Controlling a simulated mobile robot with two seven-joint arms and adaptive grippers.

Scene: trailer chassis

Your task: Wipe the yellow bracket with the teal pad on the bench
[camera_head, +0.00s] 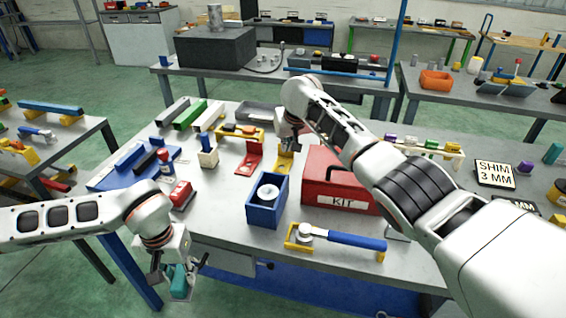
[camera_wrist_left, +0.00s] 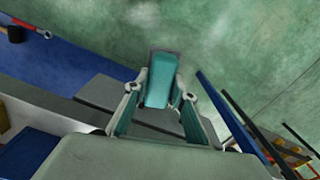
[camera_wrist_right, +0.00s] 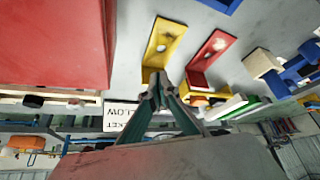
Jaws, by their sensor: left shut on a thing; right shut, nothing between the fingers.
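The yellow bracket (camera_head: 284,163) stands on the bench (camera_head: 222,217), between a red bracket (camera_head: 249,157) and the red KIT box (camera_head: 340,205). The yellow bracket also shows in the right wrist view (camera_wrist_right: 163,43). My right gripper (camera_head: 289,143) is shut and empty, close to the bracket's upright end; I cannot tell if they touch. My left gripper (camera_head: 178,277) is shut on the teal pad (camera_head: 181,283), in front of the bench's front edge. The pad sits between the fingers in the left wrist view (camera_wrist_left: 158,90).
A blue bin (camera_head: 266,211) with a white roll stands in front of the brackets. A blue-handled tool (camera_head: 343,239) lies in a yellow holder at the front edge. A red block (camera_head: 180,194) and a blue tray (camera_head: 118,176) occupy the left. Some bare bench shows between.

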